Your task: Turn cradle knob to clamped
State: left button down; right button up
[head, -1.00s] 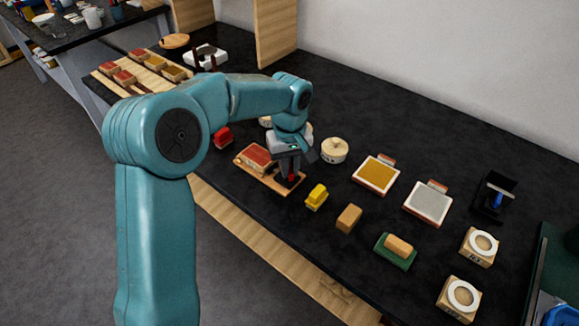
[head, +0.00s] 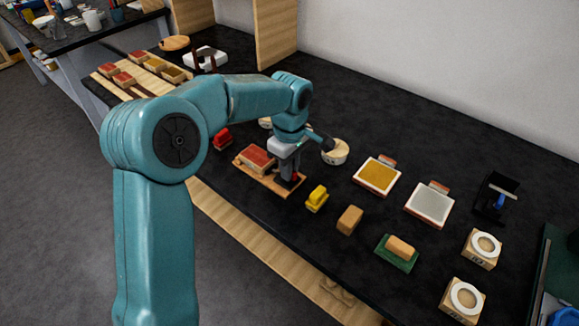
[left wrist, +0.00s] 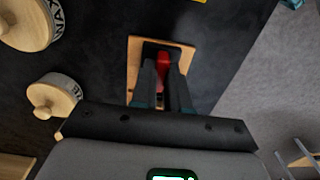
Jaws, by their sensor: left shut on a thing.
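The cradle (head: 264,181) is a wooden board holding a block with a red top (head: 257,157). It lies near the front edge of the dark bench. My left gripper (head: 288,184) points down over the board's right end and is shut on the red cradle knob. In the left wrist view, the knob (left wrist: 163,63) shows between the two dark fingers, above the cradle board (left wrist: 134,58). The fingers hide much of the knob, and I cannot read its setting. My right gripper is out of view.
A yellow block (head: 317,198) and a tan block (head: 350,219) stand just right of the cradle. A round lidded pot (head: 335,152) is behind my gripper. A small red item (head: 222,138) lies left of the cradle.

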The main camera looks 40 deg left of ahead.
pick_arm(q)
jog(key=shift+w+r, duration=0.1)
jog(key=shift+r, duration=0.1)
jog(key=c, duration=1.2)
grip_release()
jog(key=shift+o, duration=0.4)
jog(key=shift+f, duration=0.1)
notch_tip(320, 180, up, 16)
jog(key=p, duration=0.2)
jog(key=shift+r, duration=0.2)
jog(key=shift+s, duration=0.2)
